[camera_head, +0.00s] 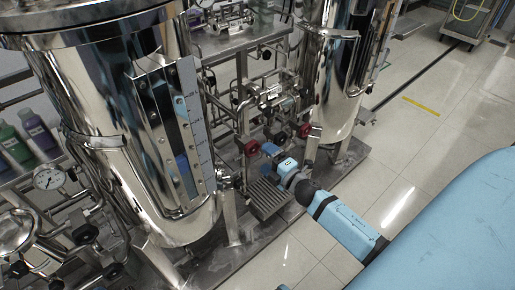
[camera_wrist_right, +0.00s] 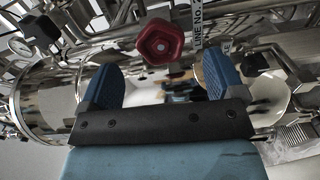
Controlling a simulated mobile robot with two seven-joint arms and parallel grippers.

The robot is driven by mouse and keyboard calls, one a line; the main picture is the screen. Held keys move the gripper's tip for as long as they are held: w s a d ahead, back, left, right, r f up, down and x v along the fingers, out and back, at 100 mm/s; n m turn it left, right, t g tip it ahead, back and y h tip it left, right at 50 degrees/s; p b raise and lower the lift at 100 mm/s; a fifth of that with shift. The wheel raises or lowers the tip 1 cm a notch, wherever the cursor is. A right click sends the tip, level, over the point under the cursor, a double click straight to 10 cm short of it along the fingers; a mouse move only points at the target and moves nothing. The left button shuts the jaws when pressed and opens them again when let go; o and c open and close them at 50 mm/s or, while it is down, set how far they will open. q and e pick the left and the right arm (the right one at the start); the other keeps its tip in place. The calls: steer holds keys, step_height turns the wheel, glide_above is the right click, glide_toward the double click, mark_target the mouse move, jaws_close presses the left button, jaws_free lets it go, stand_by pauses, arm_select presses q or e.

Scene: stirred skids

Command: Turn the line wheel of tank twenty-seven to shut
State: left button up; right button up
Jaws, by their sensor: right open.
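A red hand wheel (camera_wrist_right: 160,42) faces the camera in the right wrist view. A white label (camera_wrist_right: 197,22) to its right reads "LINE No. 2" with the rest cut off or hidden. My right gripper (camera_wrist_right: 160,72) is open, its two blue fingers apart; the wheel shows just beyond the fingertips, between them. I see no contact. In the head view my right gripper (camera_head: 268,158) is low among the pipes, close to a red wheel (camera_head: 251,147). Another red wheel (camera_head: 303,130) is to its right. No tank number is readable. My left gripper is not in view.
A large steel tank (camera_head: 110,110) with a level scale stands at left, and another tank (camera_head: 335,70) behind. Pipes crowd around the wheels. A pressure gauge (camera_head: 49,178) and bottles (camera_head: 38,133) are at far left.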

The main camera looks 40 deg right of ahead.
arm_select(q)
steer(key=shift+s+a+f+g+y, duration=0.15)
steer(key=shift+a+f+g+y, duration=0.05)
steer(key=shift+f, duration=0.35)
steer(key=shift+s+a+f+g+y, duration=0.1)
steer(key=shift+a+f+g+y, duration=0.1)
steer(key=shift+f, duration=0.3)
arm_select(e)
steer(key=s, duration=0.7)
steer(key=shift+d, duration=0.25)
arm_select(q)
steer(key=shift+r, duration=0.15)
arm_select(e)
steer(key=shift+s, duration=0.1)
